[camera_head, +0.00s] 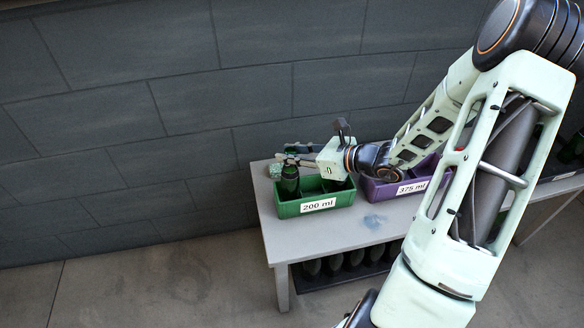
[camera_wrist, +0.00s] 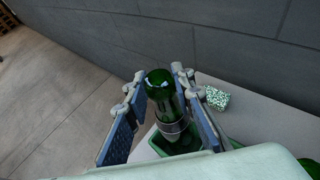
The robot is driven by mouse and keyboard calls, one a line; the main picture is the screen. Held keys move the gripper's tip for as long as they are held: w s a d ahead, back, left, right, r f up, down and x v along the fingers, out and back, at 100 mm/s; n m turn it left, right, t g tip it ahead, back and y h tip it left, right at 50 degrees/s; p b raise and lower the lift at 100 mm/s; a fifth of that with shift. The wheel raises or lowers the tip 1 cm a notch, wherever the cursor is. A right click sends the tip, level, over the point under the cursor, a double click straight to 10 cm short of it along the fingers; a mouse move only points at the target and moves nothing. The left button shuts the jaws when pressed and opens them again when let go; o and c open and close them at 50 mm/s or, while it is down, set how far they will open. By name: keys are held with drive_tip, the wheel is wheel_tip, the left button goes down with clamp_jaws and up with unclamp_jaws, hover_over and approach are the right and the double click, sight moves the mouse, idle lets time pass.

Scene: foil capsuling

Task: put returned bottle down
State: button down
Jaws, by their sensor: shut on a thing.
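My gripper (camera_head: 291,161) is at the left end of the table, over the green crate (camera_head: 317,206) labelled "200 ml". It is shut on a dark green bottle (camera_head: 290,182), which stands about upright at the crate's left side. In the wrist view the bottle (camera_wrist: 160,84) is between the two blue-padded fingers (camera_wrist: 160,95), with a pale band lower on it. The green crate's edge (camera_wrist: 145,152) shows below it. Whether the bottle's base touches the crate floor is hidden.
A purple crate (camera_head: 398,190) labelled "375 ml" stands right of the green one, partly behind my arm. A speckled green-white block (camera_head: 275,170) lies on the grey table (camera_head: 350,226) near its left edge. Dark rounded things (camera_head: 333,264) sit below the table. A dark wall stands behind.

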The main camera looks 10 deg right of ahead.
drive_tip(key=shift+f+b, duration=0.4)
drive_tip(key=shift+f, duration=1.5)
drive_tip(key=shift+f, duration=0.15)
drive_tip(key=c, duration=1.7)
unclamp_jaws()
drive_tip(key=shift+o, duration=0.2)
drive_tip(key=shift+r, duration=0.25)
drive_tip(key=shift+s+d+r, duration=0.2)
drive_tip(key=shift+d, duration=0.1)
drive_tip(key=p+v, duration=0.2)
drive_tip(key=v, duration=0.9)
